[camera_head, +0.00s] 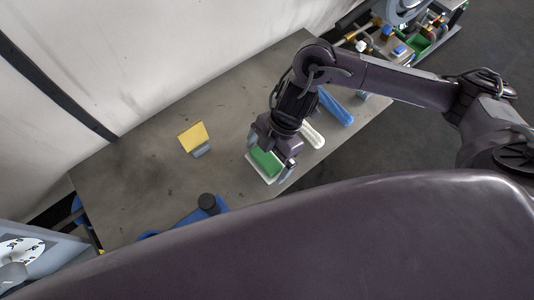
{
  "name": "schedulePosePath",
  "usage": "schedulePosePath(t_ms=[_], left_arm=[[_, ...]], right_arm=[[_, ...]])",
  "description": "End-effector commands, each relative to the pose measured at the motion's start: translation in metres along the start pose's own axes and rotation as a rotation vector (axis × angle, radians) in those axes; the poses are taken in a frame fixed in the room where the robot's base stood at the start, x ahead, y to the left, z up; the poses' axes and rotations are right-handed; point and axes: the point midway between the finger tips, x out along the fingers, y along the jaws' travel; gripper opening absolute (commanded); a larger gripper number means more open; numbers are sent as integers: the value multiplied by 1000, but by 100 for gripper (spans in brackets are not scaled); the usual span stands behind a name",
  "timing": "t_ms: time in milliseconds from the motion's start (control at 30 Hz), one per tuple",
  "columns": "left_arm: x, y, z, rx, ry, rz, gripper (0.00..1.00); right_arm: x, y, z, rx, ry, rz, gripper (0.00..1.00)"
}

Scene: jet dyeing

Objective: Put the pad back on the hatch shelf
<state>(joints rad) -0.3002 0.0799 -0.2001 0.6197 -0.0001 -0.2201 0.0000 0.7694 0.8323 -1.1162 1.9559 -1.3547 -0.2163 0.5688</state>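A green pad (266,161) with a white layer or tray (263,176) under it is at the right part of the grey shelf top (150,185). My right gripper (270,158) reaches down over the green pad, with a finger on either side of it. I cannot tell whether the fingers press on it, or whether the white part rests on the surface. My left gripper is not in view.
A yellow piece on a grey block (193,138) stands left of the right gripper. A white brush-like item (312,134) and a blue item (335,106) lie behind it. A blue item with a black knob (207,202) is at the near edge. The left part is clear.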

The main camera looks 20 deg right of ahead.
Motion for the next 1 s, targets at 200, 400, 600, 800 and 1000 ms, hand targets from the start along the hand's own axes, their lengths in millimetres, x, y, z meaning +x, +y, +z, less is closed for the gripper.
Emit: schedulePosePath(t_ms=[200, 400, 600, 800, 1000], left_arm=[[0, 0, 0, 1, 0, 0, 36], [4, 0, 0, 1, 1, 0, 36], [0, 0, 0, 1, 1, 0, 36], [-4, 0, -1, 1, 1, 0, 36], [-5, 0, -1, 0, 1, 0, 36]], right_arm=[[-3, 1, 0, -1, 0, 2, 100], [-31, 1, 1, -3, -2, 6, 100], [-78, 2, 0, -2, -5, 7, 100], [-108, 1, 0, -2, -3, 4, 100], [-120, 0, 0, 1, -1, 2, 100]])
